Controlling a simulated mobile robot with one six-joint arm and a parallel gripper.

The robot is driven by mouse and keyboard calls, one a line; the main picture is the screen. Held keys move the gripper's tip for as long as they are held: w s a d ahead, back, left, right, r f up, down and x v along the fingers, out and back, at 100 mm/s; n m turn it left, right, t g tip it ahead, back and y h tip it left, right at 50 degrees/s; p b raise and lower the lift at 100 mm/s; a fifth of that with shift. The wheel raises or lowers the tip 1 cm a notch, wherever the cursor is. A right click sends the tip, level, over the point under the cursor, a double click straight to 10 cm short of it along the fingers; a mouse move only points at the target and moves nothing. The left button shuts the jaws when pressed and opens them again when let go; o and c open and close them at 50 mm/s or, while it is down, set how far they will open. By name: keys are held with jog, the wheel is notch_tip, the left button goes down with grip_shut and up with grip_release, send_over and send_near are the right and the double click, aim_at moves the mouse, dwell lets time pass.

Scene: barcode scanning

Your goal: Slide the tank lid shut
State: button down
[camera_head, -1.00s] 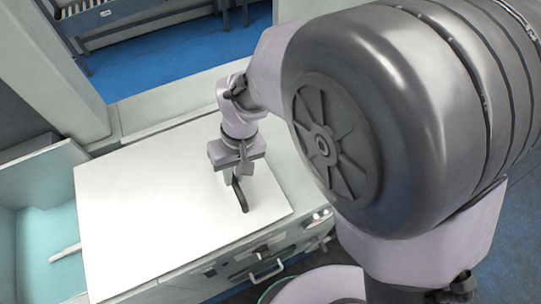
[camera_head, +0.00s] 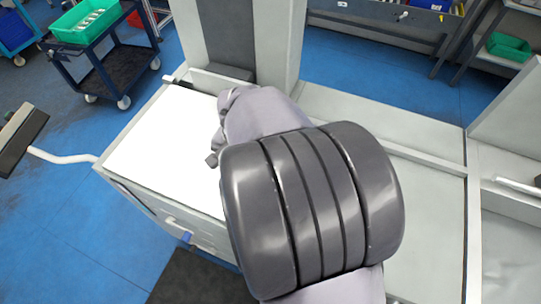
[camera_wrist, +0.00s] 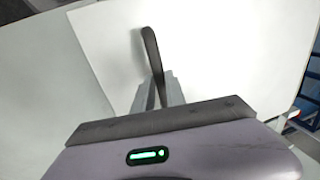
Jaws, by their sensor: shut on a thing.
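The lid is a flat white panel (camera_wrist: 225,50) that fills much of the wrist view. Its dark, narrow upright handle (camera_wrist: 151,45) rises between the fingers of my gripper (camera_wrist: 159,88), which is shut on it. In the head view a bright white panel (camera_head: 160,150), apparently the lid, lies on the left part of the pale cabinet. My arm covers the middle of that view and hides the handle, the fingers and the panel's right end. I cannot tell there how much of the tank is covered.
A pale grey top (camera_head: 430,205) lies right of my arm. A white pipe (camera_head: 518,187) crosses the far right. A dark cart (camera_head: 105,70) with a green bin (camera_head: 88,20) stands back left. Blue floor is open at left.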

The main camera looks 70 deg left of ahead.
jog(key=shift+s+a+r, duration=0.1)
jog(key=shift+s+a, duration=0.75)
jog(key=shift+s, duration=0.05)
jog(key=c, duration=1.5)
grip_release()
jog(key=shift+c, duration=0.2)
jog(key=shift+o, duration=0.9)
jog(key=shift+s+a, duration=0.1)
jog(key=shift+s, duration=0.1)
jog(key=shift+w, duration=0.1)
notch_tip(320, 180, up, 17)
jog(key=w+d+p, duration=0.2)
jog(key=p, duration=0.3)
jog(key=shift+w+d, duration=0.2)
jog(key=shift+w, duration=0.1)
